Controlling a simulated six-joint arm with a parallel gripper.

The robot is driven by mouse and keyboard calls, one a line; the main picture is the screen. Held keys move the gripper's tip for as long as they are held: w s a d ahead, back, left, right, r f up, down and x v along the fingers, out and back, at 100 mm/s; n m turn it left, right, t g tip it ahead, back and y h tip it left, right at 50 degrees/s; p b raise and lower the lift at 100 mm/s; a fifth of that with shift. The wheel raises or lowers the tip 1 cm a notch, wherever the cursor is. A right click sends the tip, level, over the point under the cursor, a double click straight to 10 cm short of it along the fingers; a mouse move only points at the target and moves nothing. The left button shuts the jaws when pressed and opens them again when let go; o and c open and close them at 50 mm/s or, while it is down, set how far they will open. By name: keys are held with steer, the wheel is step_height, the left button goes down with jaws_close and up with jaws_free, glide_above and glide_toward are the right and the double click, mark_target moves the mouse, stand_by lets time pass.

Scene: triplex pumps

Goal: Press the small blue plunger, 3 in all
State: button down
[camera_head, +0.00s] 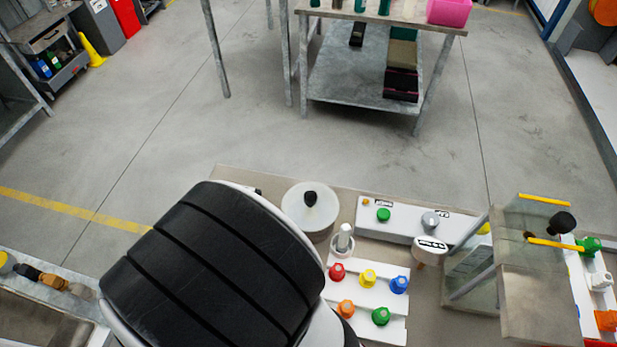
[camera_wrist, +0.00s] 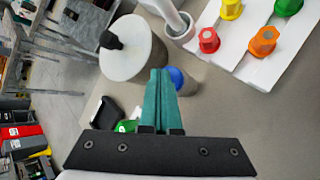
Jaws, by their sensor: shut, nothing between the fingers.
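The small blue plunger (camera_wrist: 177,78) shows in the wrist view as a round blue top on a greyish body. It is just right of my gripper (camera_wrist: 160,73) and partly hidden behind the teal fingers. The fingers are shut together and empty. I cannot tell whether the fingertips touch the plunger. A green piece (camera_wrist: 127,126) shows left of the fingers, mostly hidden by the gripper's mount. In the head view my arm covers this area, so neither the blue plunger nor my gripper shows there.
A white round lid with a black knob (camera_head: 310,208) stands close beyond my arm. To its right are a white upright cylinder (camera_head: 343,240), a stepped white rack (camera_head: 375,309) of coloured knobs and a white panel (camera_head: 400,223). A grey stand (camera_head: 545,290) is further right.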

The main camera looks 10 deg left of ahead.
steer(key=shift+f, duration=0.15)
stand_by(0.3)
steer(key=shift+r, duration=1.35)
step_height(320, 180, up, 5)
stand_by(0.3)
